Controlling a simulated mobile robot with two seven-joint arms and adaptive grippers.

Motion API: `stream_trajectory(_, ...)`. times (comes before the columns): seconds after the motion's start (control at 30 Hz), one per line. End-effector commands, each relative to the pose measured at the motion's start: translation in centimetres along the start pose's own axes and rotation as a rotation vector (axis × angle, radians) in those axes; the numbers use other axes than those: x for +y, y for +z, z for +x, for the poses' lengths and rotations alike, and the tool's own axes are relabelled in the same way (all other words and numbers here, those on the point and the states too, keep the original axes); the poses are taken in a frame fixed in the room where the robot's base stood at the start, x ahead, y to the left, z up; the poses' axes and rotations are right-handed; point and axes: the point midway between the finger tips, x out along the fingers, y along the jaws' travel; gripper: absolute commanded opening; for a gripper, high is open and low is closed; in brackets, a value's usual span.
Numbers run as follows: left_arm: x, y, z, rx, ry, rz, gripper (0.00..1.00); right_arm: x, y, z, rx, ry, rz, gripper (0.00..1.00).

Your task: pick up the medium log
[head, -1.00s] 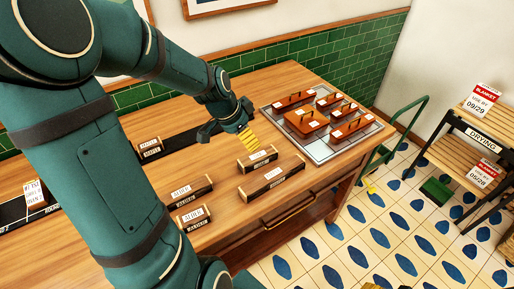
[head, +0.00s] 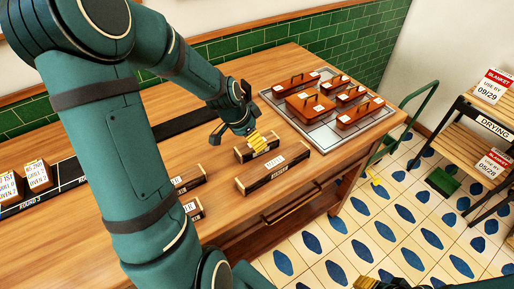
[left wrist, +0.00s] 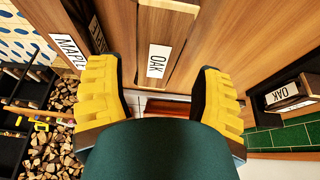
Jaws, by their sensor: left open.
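A block-like log labelled OAK (left wrist: 155,55) lies on the wooden counter; it also shows in the head view (head: 243,155), partly covered by my gripper. Its length is between those of the others. My left gripper (head: 258,142) is open just above it. In the left wrist view the yellow fingers (left wrist: 158,100) stand either side of the log, with no visible grip on it. A longer log (head: 272,174) lies parallel in front, apparently the MAPLE one (left wrist: 68,50). Another OAK log (left wrist: 285,95) shows at the right. Yellow tips at the head view's bottom edge appear to be my right gripper.
Two more logs, (head: 188,178) and (head: 190,208), are partly hidden behind my left arm. A pale tray (head: 325,133) with several brown handled blocks stands at the right. The counter's front edge and drawer handle (head: 292,203) are close.

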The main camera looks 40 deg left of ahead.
Motion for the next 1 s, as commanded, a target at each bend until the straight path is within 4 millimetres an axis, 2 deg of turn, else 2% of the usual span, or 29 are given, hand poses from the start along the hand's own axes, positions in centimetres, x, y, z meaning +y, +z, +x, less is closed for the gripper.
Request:
stream_trajectory(0.13,0.1,-0.1,1.0,0.000,0.000,0.001,0.67,0.1,0.0,0.2,0.001,0.000,0.000,0.47)
stream_trajectory(0.43,0.3,-0.2,5.0,-0.001,0.001,0.000,0.67,0.4,-0.1,1.0,0.006,0.000,-0.001,0.47)
stream_trajectory(0.77,0.3,-0.3,5.4,0.001,-0.002,0.000,0.68,0.4,-0.2,1.1,0.006,0.000,-0.001,0.47)
stream_trajectory(0.8,0.3,-0.3,5.4,0.001,-0.002,0.000,0.54,0.4,-0.2,1.1,0.006,0.000,-0.001,0.47)
stream_trajectory(0.93,0.3,-0.3,5.4,0.001,-0.001,0.000,0.09,0.4,-0.2,1.1,0.006,0.000,-0.001,0.47)
stream_trajectory(1.0,0.3,-0.3,5.4,0.001,-0.002,0.000,0.06,0.4,-0.2,1.1,0.006,0.000,-0.001,0.47)
